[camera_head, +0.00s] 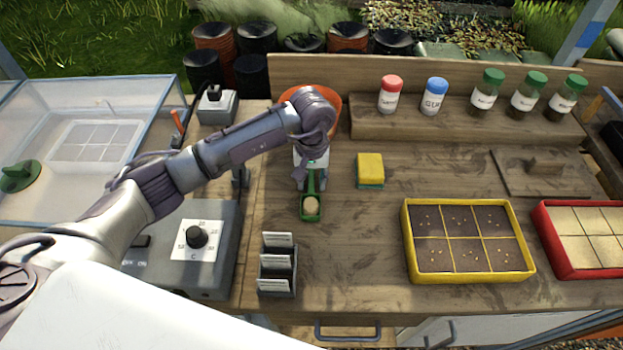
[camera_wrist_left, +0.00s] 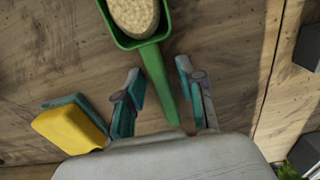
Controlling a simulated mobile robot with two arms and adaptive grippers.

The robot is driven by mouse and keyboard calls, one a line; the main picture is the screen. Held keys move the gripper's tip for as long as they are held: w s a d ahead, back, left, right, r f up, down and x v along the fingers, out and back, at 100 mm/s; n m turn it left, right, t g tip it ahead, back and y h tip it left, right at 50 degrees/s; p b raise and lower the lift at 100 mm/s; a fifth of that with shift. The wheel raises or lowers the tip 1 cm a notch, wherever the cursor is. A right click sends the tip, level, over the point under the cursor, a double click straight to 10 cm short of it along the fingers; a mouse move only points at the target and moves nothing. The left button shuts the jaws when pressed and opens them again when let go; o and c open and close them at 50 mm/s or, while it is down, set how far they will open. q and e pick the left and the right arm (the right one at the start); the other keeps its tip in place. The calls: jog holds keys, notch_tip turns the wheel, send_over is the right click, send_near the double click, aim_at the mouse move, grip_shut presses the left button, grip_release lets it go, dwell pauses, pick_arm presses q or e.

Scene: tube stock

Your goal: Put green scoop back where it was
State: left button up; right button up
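The green scoop (camera_head: 303,212) lies on the wooden bench top below my left gripper (camera_head: 310,178), its bowl toward the front and filled with something beige and grainy. In the left wrist view the scoop (camera_wrist_left: 163,88) shows its bowl at the top and its handle running down between the two fingers. My left gripper (camera_wrist_left: 160,92) is open around the handle, with a gap on both sides. My right gripper is not in view.
A yellow and green sponge (camera_head: 370,167) lies right of the scoop; an orange bowl (camera_head: 331,98) stands behind my arm. A label holder (camera_head: 277,275) stands in front. A yellow-rimmed seed tray (camera_head: 407,245) and a red tray (camera_head: 548,243) lie right. Bottles line the back shelf (camera_head: 455,127).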

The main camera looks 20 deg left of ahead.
aim_at(311, 181)
pick_arm(q)
jog(key=shift+r+p, duration=0.25)
jog(key=shift+p, duration=0.05)
jog(key=shift+r+b, duration=0.3)
notch_tip(311, 181, up, 11)
jog(key=b, duration=0.2)
jog(key=shift+b, duration=0.3)
jog(key=shift+s+r, duration=0.1)
